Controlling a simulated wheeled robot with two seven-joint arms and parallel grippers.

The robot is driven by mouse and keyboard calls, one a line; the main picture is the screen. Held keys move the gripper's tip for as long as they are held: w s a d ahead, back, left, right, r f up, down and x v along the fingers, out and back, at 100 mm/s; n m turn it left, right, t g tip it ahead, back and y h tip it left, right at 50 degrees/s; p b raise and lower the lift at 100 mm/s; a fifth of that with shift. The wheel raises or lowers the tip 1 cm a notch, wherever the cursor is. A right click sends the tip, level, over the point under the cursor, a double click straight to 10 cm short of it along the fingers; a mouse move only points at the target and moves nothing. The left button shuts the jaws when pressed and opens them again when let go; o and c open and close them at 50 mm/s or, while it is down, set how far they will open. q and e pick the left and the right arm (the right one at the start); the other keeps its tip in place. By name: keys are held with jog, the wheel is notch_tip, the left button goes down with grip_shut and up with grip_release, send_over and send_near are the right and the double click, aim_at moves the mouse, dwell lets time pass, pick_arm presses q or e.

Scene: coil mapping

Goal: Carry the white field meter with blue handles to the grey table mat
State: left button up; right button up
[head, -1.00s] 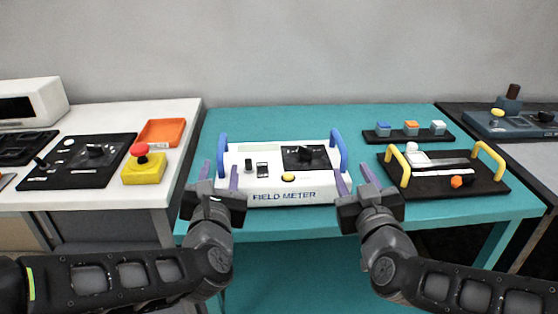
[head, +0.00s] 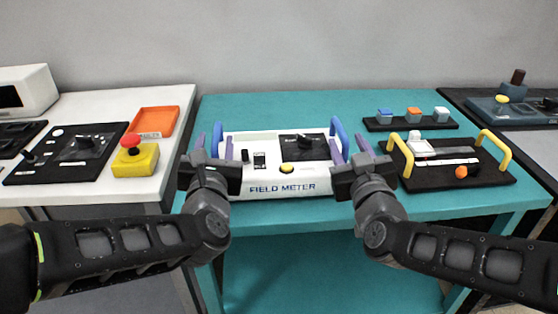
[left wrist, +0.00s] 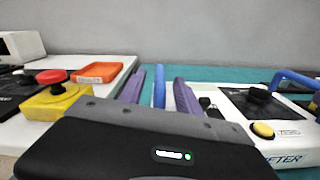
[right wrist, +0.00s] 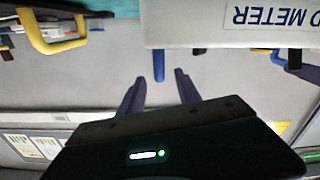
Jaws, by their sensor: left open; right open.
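The white field meter (head: 240,186) lies flat on the teal table, its label facing me. It has a blue handle on each side: the left handle (head: 218,136) and the right handle (head: 339,133). My left gripper (head: 214,146) is open, its purple fingers either side of the left handle; the left wrist view shows that blue handle (left wrist: 158,86) between them. My right gripper (head: 351,146) is open at the right handle. The right wrist view shows this handle (right wrist: 158,66) in line with the gap, near the fingertips. I see no grey mat.
On the teal table (head: 270,112), a black board with yellow handles (head: 455,173) lies close right of my right gripper, and a strip of small blocks (head: 412,123) behind it. A white table (head: 175,155) at left holds a yellow block with a red button (head: 135,160).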

aim_at(216, 128)
pick_arm(q)
jog(key=w, duration=0.5)
jog(key=shift+w+a, duration=0.1)
jog(key=shift+a, duration=0.25)
pick_arm(e)
jog(key=w, duration=0.5)
jog(key=shift+w+a, duration=0.1)
jog(key=shift+a, duration=0.25)
pick_arm(q)
jog(key=shift+c, duration=0.2)
pick_arm(e)
jog(key=shift+c, duration=0.2)
pick_arm(q)
grip_shut()
pick_arm(e)
grip_shut()
jog(key=shift+d, duration=0.15)
pick_arm(q)
jog(key=shift+r, duration=0.25)
pick_arm(e)
jog(key=shift+r, duration=0.25)
